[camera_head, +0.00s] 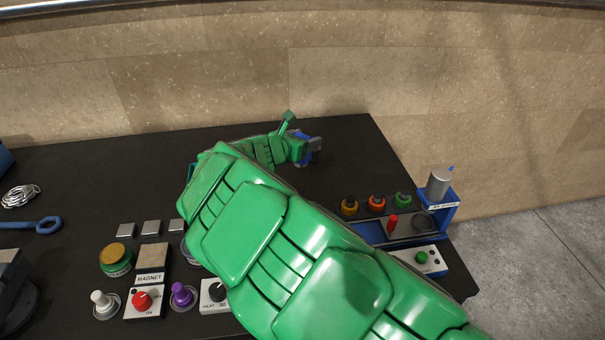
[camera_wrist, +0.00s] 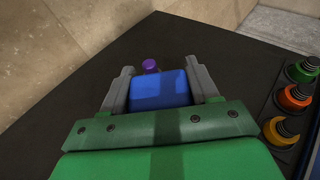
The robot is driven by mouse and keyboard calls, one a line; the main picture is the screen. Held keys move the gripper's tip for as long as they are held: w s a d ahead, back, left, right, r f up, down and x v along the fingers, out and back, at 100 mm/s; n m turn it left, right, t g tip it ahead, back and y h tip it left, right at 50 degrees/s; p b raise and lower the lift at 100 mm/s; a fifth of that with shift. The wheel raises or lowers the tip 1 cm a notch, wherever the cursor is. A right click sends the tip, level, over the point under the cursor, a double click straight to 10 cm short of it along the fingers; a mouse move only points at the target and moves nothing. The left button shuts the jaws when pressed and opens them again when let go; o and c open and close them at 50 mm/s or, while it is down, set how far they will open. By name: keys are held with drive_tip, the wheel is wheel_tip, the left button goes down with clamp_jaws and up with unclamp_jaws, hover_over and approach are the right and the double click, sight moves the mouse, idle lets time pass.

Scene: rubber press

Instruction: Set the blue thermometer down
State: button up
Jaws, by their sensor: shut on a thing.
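The blue thermometer (camera_wrist: 160,90) is between the two grey fingers of my gripper (camera_wrist: 163,84) in the wrist view. My gripper is shut on it. A purple knob-like part (camera_wrist: 150,65) shows just beyond the blue body. In the head view, my gripper (camera_head: 312,147) is over the back of the dark table, with a bit of the blue thermometer (camera_head: 304,133) showing beside the fingers. My green arm hides part of the table. I cannot tell whether the thermometer touches the tabletop.
The dark table (camera_head: 340,135) is bare around my gripper at the back. A blue stand with a grey cylinder (camera_head: 438,184) and orange, red and green knobs (camera_head: 377,203) are at the right. A magnet panel (camera_head: 150,277) and several knobs are at front left. A blue wrench (camera_head: 40,225) lies far left.

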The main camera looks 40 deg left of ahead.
sight(304, 161)
drive_tip(key=shift+f, duration=3.65)
drive_tip(key=shift+f, duration=0.15)
drive_tip(key=o, duration=1.3)
drive_tip(key=shift+s+r, duration=0.15)
drive_tip(key=shift+r, duration=0.05)
drive_tip(key=v, duration=1.1)
drive_tip(key=shift+s, duration=0.3)
drive_tip(key=shift+r, duration=0.1)
